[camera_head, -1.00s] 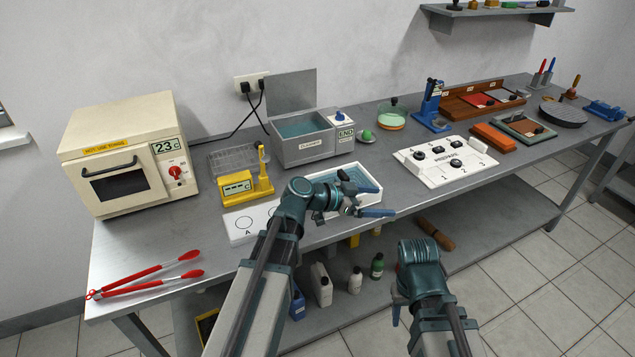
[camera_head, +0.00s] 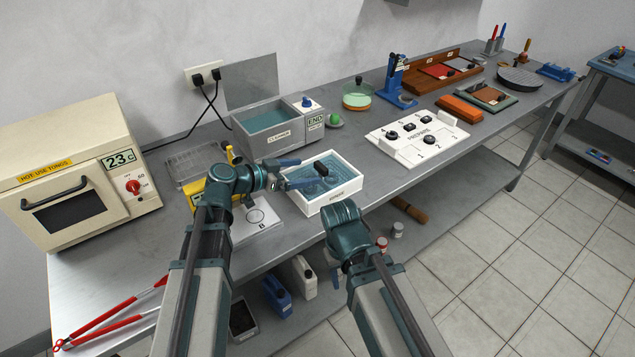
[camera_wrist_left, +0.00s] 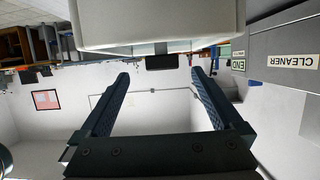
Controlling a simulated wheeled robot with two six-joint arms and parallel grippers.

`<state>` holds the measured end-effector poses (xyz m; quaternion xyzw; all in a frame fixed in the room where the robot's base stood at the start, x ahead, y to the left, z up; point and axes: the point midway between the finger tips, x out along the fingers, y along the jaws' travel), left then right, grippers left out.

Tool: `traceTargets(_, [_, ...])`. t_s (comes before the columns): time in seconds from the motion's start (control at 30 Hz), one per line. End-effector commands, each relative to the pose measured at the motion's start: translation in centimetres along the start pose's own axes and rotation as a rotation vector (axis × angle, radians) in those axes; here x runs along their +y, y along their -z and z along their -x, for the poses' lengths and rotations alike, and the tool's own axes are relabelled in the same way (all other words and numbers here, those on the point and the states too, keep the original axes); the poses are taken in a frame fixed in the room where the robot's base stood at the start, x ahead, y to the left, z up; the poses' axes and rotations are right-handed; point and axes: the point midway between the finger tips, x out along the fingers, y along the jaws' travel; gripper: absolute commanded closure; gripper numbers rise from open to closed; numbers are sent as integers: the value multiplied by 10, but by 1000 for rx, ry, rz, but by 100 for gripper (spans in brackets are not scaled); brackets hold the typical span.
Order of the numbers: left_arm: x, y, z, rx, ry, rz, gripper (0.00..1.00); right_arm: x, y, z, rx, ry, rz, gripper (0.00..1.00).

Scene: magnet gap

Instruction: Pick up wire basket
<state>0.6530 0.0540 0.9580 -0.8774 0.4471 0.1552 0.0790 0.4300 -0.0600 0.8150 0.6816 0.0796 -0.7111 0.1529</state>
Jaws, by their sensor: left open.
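A white tub (camera_head: 336,197) of water stands near the bench's front edge. The wire basket (camera_head: 325,185) appears to sit in its water, thin and hard to make out. Its dark handle (camera_head: 321,168) stands above the water. My left gripper (camera_head: 298,174) is open and level at the tub's left side, pointing right at the handle, not closed on it. In the left wrist view the dark handle (camera_wrist_left: 162,62) shows beyond and between the open fingers (camera_wrist_left: 158,82), below the tub in that upside-down picture. My right gripper hangs off the bench's front, mostly hidden by its own wrist.
A grey cleaner bath (camera_head: 268,135) stands behind the tub. A yellow device (camera_head: 192,192), a wire rack (camera_head: 200,160) and a white lettered plate (camera_head: 250,222) lie left. A white numbered block (camera_head: 420,137) is right of the tub, with bare bench between.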

Motion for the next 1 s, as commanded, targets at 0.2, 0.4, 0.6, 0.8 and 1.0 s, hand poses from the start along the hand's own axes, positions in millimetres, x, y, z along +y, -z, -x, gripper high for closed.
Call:
traceTargets(0.2, [-1,-2,-38,0,-3,-1,0,-1,1,-15,0,0,0,50])
traceTargets(0.4, [-1,0,-48,0,0,0,0,-2,1,-17,0,0,0,50])
traceTargets(0.6, [-1,0,-52,0,-1,0,0,-2,1,-18,0,0,0,50])
traceTargets(0.8, [-4,0,-75,0,-2,-2,0,-2,2,-25,0,0,0,50])
traceTargets(1.0, [-4,1,-100,0,-1,-1,0,-3,2,-33,0,0,1,50])
